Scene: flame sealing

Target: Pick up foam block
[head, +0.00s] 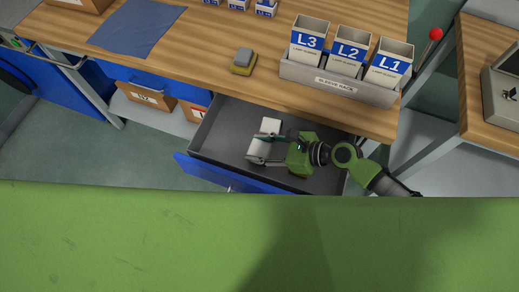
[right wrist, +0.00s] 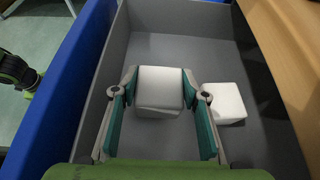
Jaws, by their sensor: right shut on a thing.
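Two white foam blocks are in the open grey drawer (head: 215,131). My right gripper (head: 261,148) reaches down into the drawer from the right. Its fingers are shut on one foam block (right wrist: 160,88), which sits between the teal pads in the right wrist view. I cannot tell whether this block is clear of the drawer floor. The other foam block (right wrist: 225,102) lies to the right of the fingers on the drawer floor; it also shows in the head view (head: 269,125). My left gripper is not clearly seen.
The wooden tabletop (head: 200,45) overhangs the drawer's back. On it are a sleeve rack (head: 337,84) with sleeves L3, L2 and L1, a yellow-grey sponge-like block (head: 243,62) and a blue cloth (head: 137,27). The blue drawer front (head: 200,172) stands close to the gripper.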

